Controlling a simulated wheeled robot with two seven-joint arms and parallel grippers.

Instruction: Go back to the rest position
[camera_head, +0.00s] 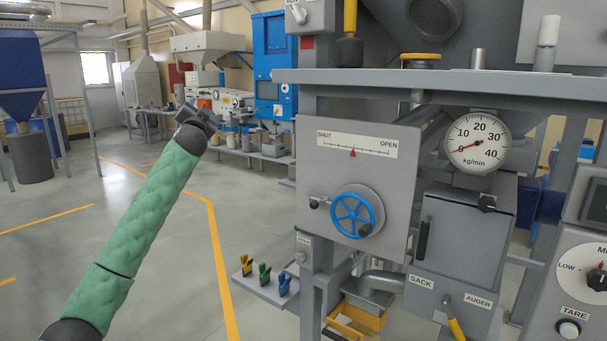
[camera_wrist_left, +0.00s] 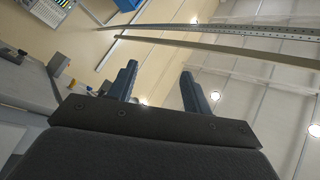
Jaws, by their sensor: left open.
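My left arm with its green sleeve reaches up from the lower left in the head view. My left gripper (camera_head: 196,116) is at its end, raised in free air to the left of the grey machine. In the left wrist view my left gripper (camera_wrist_left: 158,85) shows two dark fingers apart with nothing between them. Behind them are the pale ceiling and beams, seen tilted. My right gripper is in neither view.
The grey auger machine (camera_head: 314,225) fills the right side, with a blue handwheel (camera_head: 352,216), a dial gauge (camera_head: 478,140) and a small shelf of coloured clips (camera_head: 264,290). Open floor with yellow lines (camera_head: 219,260) lies left of it. A control box (camera_head: 583,275) stands far right.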

